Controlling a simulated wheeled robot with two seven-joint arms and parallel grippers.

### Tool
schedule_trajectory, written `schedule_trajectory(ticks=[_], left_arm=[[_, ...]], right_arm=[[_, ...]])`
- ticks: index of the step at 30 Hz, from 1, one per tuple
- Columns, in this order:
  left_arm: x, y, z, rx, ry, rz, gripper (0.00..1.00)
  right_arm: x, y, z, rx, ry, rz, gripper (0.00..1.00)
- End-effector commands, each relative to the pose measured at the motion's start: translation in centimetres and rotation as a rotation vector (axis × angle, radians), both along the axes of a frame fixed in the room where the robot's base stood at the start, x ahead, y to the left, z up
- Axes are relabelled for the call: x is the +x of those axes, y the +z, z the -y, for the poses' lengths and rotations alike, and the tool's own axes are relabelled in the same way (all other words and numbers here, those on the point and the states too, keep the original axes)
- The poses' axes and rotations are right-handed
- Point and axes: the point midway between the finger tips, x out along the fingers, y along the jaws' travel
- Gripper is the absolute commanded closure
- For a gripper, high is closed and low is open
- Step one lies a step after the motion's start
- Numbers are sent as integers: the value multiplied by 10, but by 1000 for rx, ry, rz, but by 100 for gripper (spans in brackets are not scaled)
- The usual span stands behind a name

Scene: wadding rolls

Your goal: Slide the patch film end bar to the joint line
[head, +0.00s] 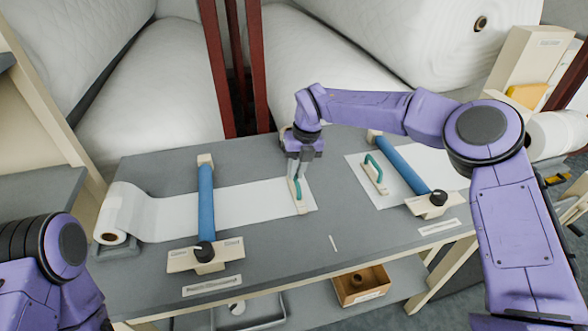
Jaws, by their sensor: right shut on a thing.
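The patch film (245,202) is a white sheet running right across the grey table from a roll (128,215) at the left. It passes under a blue roller bar (206,200). Its end bar (299,204) is a pale strip with a green handle, lying on the table. My right gripper (296,177) reaches down from above and is shut on the green handle. A second white sheet (362,174) at the right has a similar bar (373,175) with a green handle, left of another blue roller (405,166). The joint line cannot be made out. My left gripper is out of view.
Each blue roller has a pale block with a black knob at its front end. A small white stick (333,243) lies near the table's front. Bare grey table lies between the two sheets. Large wadding rolls (155,90) and dark red posts stand behind.

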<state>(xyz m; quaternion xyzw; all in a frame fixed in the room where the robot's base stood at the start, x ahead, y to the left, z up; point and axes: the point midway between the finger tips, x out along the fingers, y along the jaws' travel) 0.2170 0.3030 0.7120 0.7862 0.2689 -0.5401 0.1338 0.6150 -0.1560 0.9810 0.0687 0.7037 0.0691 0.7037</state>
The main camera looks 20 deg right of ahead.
Motion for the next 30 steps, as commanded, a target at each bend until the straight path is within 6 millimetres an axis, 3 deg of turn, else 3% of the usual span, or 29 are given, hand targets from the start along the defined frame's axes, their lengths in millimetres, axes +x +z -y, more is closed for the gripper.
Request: schedule_trajectory(ticks=[1,3,14,24,30], left_arm=[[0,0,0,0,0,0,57],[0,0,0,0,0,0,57],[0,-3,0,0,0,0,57],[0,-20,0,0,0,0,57],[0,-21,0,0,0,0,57]], right_arm=[[2,0,4,-5,-4,7,79],[2,0,4,-4,-4,7,60],[2,7,2,-1,0,6,60],[3,80,21,0,-6,7,60],[3,101,26,-2,-4,4,60]])
